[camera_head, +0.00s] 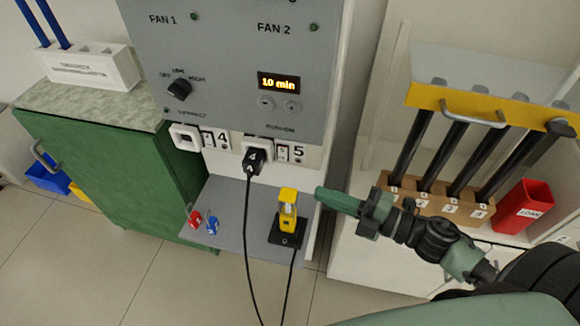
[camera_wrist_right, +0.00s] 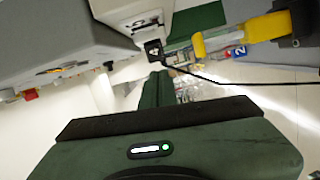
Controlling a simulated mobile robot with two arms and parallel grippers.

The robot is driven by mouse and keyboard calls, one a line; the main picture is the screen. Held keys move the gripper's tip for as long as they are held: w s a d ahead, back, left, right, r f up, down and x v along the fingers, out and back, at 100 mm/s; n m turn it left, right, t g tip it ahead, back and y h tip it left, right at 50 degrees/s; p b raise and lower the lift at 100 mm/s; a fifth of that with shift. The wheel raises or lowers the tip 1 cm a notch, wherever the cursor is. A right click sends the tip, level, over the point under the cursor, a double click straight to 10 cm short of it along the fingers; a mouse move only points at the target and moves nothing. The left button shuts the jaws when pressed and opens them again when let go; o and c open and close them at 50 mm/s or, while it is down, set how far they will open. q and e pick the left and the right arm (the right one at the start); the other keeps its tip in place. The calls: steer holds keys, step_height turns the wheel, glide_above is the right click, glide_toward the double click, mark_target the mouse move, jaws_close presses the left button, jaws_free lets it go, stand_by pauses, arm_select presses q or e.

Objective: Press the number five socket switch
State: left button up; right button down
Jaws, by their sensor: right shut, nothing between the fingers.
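The number five switch (camera_head: 283,153) is a small white rocker on the panel's lower strip, just left of the printed 5. To its left, a black plug (camera_head: 254,161) marked 4 sits in the white socket, its cable hanging down. The plug also shows in the right wrist view (camera_wrist_right: 153,48). My right gripper (camera_head: 321,192) is shut and empty, below and to the right of the switch and apart from it. Its green fingers also show in the wrist view (camera_wrist_right: 156,88), where I cannot make out the switch. My left gripper is not in view.
Socket four (camera_head: 185,138) is empty, with its own switch (camera_head: 208,139) beside it. A yellow device on a black base (camera_head: 287,232) stands on the grey shelf below. A rack of black rods (camera_head: 440,205) and a red bin (camera_head: 523,206) are to the right.

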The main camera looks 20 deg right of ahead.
mark_target(282, 154)
steer(key=p+x, duration=0.2)
steer(key=x, duration=0.7)
steer(key=shift+w+a+r, duration=0.15)
steer(key=shift+w, duration=0.1)
steer(key=w, duration=0.1)
steer(key=w+d, duration=0.1)
steer(key=w+d+f, duration=0.1)
steer(key=shift+w, duration=0.3)
steer(key=shift+w+f+b, duration=0.1)
steer(key=shift+f+b, duration=0.1)
steer(key=shift+b, duration=0.35)
steer(key=shift+w+d+r, duration=0.1)
steer(key=shift+d+r, duration=0.05)
steer(key=shift+r, duration=0.05)
